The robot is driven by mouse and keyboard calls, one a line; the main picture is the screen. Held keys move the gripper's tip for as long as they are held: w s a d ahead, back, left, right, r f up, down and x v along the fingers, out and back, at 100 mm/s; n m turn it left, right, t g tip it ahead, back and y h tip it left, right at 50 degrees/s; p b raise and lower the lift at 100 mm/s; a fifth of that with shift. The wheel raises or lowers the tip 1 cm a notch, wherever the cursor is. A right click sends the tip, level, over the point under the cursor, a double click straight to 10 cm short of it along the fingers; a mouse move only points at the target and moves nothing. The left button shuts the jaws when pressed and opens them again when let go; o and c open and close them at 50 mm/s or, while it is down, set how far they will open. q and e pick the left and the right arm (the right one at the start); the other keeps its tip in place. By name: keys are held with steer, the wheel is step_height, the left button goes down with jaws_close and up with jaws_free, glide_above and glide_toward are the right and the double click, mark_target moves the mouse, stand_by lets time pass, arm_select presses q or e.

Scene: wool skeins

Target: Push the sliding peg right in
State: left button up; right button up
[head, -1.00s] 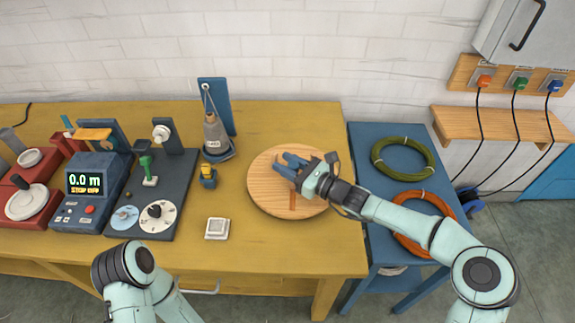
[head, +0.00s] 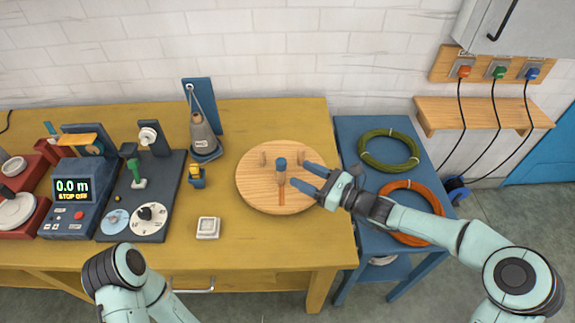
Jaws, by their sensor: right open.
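A round wooden disc (head: 252,190) lies on the yellow table. The sliding peg (head: 281,172), pale wood with a blue top, stands upright near the disc's middle. A reddish-brown slot or strip (head: 282,198) runs from it toward the disc's near edge. Two short plain wooden pegs stand farther back, one at left (head: 263,158) and one at right (head: 301,157). My right gripper (head: 302,175) is open and empty over the disc's right part. Its two blue fingers point left at the sliding peg, with a small gap between. My left arm shows at bottom left, its gripper out of view.
A small yellow-and-blue item (head: 196,177) and a white square dish (head: 208,228) stand left of the disc. A blue side table (head: 352,135) with green and orange coils is at right.

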steer(key=v, duration=0.3)
steer(key=shift+s+d, duration=0.2)
steer(key=shift+d, duration=0.15)
